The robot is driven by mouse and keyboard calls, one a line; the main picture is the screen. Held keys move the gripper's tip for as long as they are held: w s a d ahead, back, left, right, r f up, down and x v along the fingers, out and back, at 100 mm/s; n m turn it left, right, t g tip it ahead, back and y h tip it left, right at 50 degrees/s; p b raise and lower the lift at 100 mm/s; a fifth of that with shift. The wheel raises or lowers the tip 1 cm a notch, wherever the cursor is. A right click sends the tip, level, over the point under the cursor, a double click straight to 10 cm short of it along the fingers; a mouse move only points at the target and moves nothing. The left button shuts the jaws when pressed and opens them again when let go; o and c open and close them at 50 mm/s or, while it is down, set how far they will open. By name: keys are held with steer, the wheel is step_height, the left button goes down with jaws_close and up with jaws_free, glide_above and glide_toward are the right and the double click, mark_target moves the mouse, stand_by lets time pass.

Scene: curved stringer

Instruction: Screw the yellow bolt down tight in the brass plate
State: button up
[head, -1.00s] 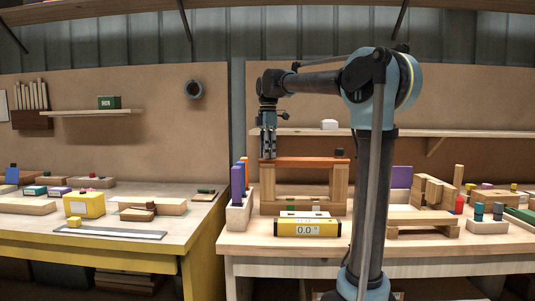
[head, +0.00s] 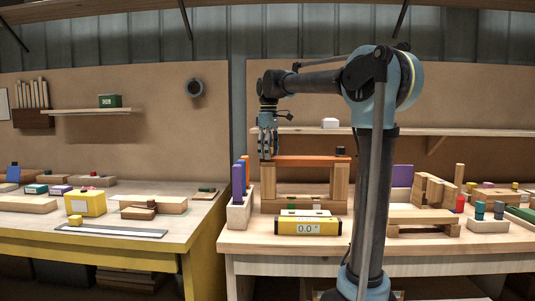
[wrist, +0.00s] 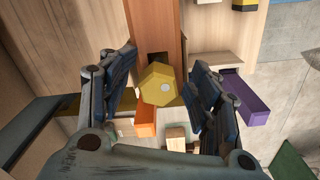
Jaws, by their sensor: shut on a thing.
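The yellow bolt (wrist: 158,84) shows its six-sided head from above in the wrist view, with a pale round mark on top. My gripper (wrist: 163,88) is shut on it, one dark finger on each side. The head hides the shank, so I cannot tell how deep the bolt sits. A strip of brass-coloured plate (wrist: 70,105) shows beside and below the bolt, partly behind my fingers. In the head view my gripper (head: 268,156) points down at the left end of the red-brown beam (head: 312,161). The bolt is hidden there.
The beam rests on wooden posts (head: 339,187). Purple and orange blocks stand in a pale holder (head: 239,213) to the left. A yellow box with a 0.0 display (head: 308,227) stands in front. A small dark object (head: 340,151) sits at the beam's right end.

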steer(key=shift+f, duration=0.1)
steer(key=shift+c, duration=0.6)
steer(key=m, duration=0.2)
steer(key=shift+m, duration=0.4)
steer(key=shift+o, duration=0.8)
steer(key=m, duration=0.3)
steer(key=shift+w+f+m, duration=0.25)
steer(key=shift+f+m, duration=0.05)
steer(key=shift+s+m, duration=0.1)
steer(key=shift+m, duration=0.6)
steer(key=shift+a+r, duration=0.1)
steer(key=shift+a, duration=0.05)
steer(key=shift+c, duration=1)
steer(key=o, duration=1.4)
steer(key=shift+c, duration=0.2)
step_height(320, 180, up, 12)
steer(key=shift+f, duration=0.1)
